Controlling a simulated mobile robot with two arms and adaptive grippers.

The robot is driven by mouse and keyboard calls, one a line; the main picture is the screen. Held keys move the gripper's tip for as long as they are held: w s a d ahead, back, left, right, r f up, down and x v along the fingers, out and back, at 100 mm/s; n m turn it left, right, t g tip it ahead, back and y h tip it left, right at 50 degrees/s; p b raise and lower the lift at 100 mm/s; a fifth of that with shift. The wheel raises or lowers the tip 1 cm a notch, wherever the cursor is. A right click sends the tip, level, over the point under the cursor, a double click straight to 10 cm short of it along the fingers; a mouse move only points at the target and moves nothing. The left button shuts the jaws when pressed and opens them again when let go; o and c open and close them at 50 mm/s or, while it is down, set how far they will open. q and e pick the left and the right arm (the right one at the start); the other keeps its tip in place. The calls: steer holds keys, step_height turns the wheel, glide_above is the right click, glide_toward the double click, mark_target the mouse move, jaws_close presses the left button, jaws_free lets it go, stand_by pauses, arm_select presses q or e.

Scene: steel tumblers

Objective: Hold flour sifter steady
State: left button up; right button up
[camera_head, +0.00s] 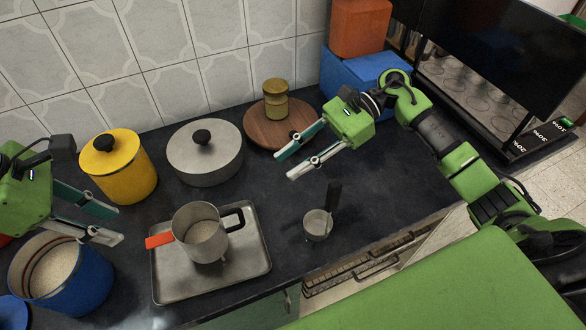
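The flour sifter appears to be the metal cup (204,238) with a black loop handle on its right and an orange piece on its left. It stands upright on a metal tray (165,288), with pale material visible inside. My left gripper (118,225) is open and empty, left of the sifter and above the area by the blue bin. Its fingers point toward the sifter without touching it. My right gripper (285,167) is open and empty above the counter, up and to the right of the sifter, near the wooden board.
A blue bin (85,285) of pale powder stands at the left. A yellow canister (125,180), a grey lidded pot (207,165) and a round wooden board (262,130) with a jar (275,100) line the back. A small cup (317,228) with a dark-handled tool stands right of the tray.

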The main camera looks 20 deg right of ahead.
mark_target(244, 223)
steer(key=shift+g, duration=0.6)
steer(key=x, duration=0.5)
steer(key=s+x, duration=0.1)
steer(key=x, duration=0.9)
steer(key=shift+s+f, duration=0.3)
steer(key=shift+f, duration=0.1)
steer(key=shift+d, duration=0.1)
steer(key=shift+c, duration=0.4)
jaws_close()
arm_select(q)
jaws_close()
steer(key=d+r+m+y, duration=0.1)
steer(key=d+r+y, duration=0.3)
steer(key=r, duration=0.1)
steer(key=shift+w+r+g, duration=0.3)
steer(key=shift+r, duration=0.1)
